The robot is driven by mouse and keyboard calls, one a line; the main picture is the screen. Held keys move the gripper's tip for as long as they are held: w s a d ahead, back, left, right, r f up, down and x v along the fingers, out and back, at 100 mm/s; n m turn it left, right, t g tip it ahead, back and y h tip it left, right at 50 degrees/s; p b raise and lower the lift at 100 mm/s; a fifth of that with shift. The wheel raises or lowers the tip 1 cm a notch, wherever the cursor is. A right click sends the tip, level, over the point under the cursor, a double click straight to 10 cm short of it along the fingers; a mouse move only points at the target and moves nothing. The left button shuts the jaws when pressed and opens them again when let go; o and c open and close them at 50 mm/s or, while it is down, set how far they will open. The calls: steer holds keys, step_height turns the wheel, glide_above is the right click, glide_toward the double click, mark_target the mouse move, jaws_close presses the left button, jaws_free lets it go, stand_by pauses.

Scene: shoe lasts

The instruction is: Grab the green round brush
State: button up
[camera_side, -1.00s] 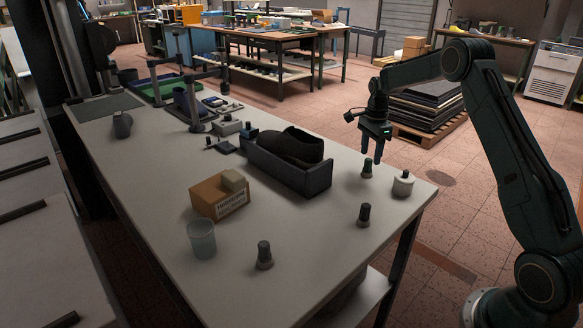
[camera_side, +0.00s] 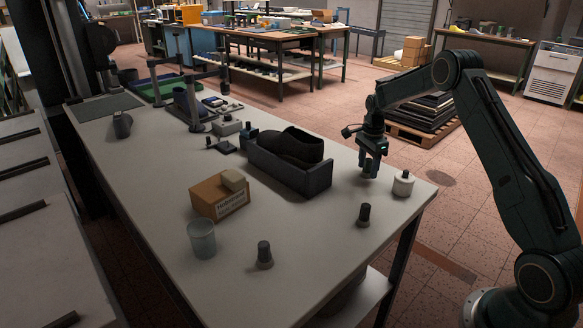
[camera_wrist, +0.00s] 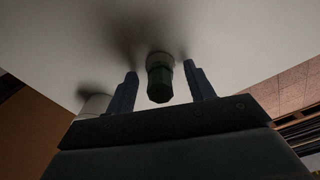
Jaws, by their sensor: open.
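The green round brush (camera_wrist: 160,82) stands on the table between my two open fingers in the wrist view. It has a dark green handle and a paler ring at its base. My gripper (camera_side: 368,173) is low over the table's far right part, with its fingers pointing down around the brush. In the side view the fingers mostly hide the brush. In the wrist view my gripper (camera_wrist: 163,88) has a finger on each side of the brush, with a gap visible on both sides.
Similar dark brushes stand at the front right (camera_side: 363,215) and front middle (camera_side: 264,255). A grey tray (camera_side: 318,183) holding a black shoe is to the left. A cardboard box (camera_side: 219,196) and a clear cup (camera_side: 201,240) stand farther left.

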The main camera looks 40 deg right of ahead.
mark_target(369, 159)
steer(key=c, duration=1)
steer(key=shift+r, duration=0.1)
step_height(369, 159, up, 20)
steer(key=shift+f, duration=0.1)
steer(key=shift+c, duration=0.2)
stand_by(0.4)
